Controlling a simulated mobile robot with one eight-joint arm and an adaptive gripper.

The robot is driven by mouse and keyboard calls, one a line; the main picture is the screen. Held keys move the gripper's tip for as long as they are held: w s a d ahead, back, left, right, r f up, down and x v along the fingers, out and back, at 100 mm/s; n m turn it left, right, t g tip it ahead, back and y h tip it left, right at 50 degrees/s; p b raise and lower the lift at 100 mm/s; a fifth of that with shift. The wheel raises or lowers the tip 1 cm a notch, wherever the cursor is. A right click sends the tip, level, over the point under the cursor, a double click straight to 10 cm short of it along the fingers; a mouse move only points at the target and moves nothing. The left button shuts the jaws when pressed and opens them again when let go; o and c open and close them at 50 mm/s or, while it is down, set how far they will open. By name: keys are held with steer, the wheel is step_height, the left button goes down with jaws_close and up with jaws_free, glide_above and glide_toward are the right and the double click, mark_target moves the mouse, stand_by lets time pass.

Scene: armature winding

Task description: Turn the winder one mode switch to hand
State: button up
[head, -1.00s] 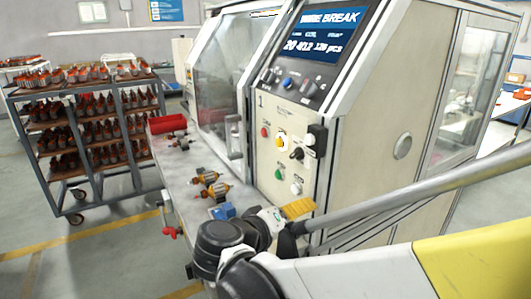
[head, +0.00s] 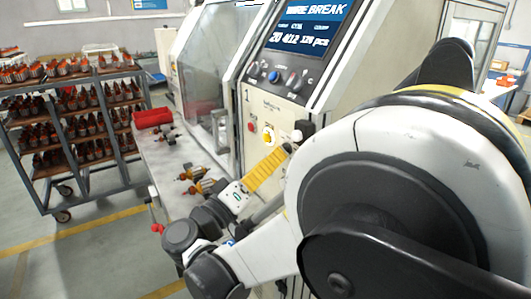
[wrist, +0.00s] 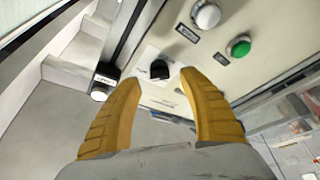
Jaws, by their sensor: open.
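The winder one (head: 225,85) is a pale machine with a slanted screen and a front panel marked 1. In the wrist view a black knob (wrist: 160,70), which looks like the mode switch, stands on a pale plate just beyond my fingertips. My gripper (wrist: 158,80) is open, with one yellow finger on each side of the knob's line and no visible contact. In the head view my gripper (head: 287,150) reaches the panel and covers the knob there. The knob's pointing direction and label are too small to read.
A white button (wrist: 206,15) and a green button (wrist: 238,46) sit near the knob. A black box (wrist: 104,80) is on the left. Wound parts (head: 195,180) lie on the bench.

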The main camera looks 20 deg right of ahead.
steer(key=shift+x, duration=1.45)
jaws_close()
steer(key=shift+r+n, duration=0.1)
steer(key=shift+n, duration=0.3)
steer(key=shift+r+n+g+y+p, duration=0.1)
steer(key=shift+n+g+y+p, duration=0.65)
steer(key=shift+n+p, duration=1.4)
steer(key=shift+r+n+g+y+p, duration=0.2)
steer(key=shift+n+y+p, duration=0.85)
steer(key=shift+n, duration=2.2)
steer(key=shift+f+n+g+y+p, duration=0.1)
steer(key=shift+n+g+y+p, duration=0.7)
steer(key=shift+n+p, duration=1.35)
steer(key=shift+n+b, duration=0.55)
steer(key=shift+n, duration=0.2)
